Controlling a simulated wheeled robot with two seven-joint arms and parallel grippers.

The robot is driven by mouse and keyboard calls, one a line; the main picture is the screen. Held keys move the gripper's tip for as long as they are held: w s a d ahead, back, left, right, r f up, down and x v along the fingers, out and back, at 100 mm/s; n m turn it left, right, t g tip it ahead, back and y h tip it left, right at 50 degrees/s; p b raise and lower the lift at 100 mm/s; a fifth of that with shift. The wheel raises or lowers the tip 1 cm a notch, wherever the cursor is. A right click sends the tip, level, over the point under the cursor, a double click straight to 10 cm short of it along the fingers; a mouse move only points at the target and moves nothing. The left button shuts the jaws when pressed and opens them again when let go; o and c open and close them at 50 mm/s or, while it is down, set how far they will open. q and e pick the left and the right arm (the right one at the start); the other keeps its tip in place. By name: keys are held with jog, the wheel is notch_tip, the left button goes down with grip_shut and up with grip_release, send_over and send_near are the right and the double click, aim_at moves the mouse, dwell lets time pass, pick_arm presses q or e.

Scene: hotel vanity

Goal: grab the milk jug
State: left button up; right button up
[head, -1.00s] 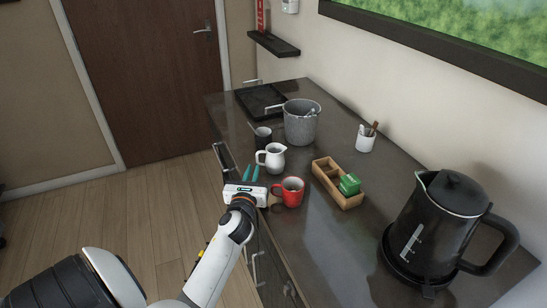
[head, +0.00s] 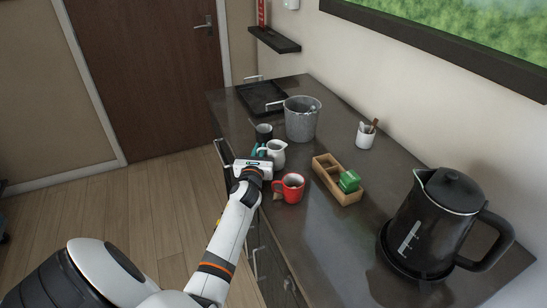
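The milk jug (head: 277,152) is a small white jug standing upright on the dark counter, between a dark cup and a red mug. My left gripper (head: 260,153) is at the jug's left side, where the handle is, with its teal fingers partly hidden behind the gripper body. The fingers are beside or around the handle; I cannot tell which, nor whether they are closed. My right gripper is not in view.
A red mug (head: 290,187) stands close in front of the jug and a dark cup (head: 264,132) close behind. A grey ice bucket (head: 301,122), wooden box (head: 347,194), black kettle (head: 434,222) and black tray (head: 252,95) share the counter (head: 333,233).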

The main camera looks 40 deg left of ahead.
pick_arm(q)
grip_shut()
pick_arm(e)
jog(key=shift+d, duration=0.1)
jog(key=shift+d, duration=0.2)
pick_arm(q)
jog(key=shift+r, duration=0.15)
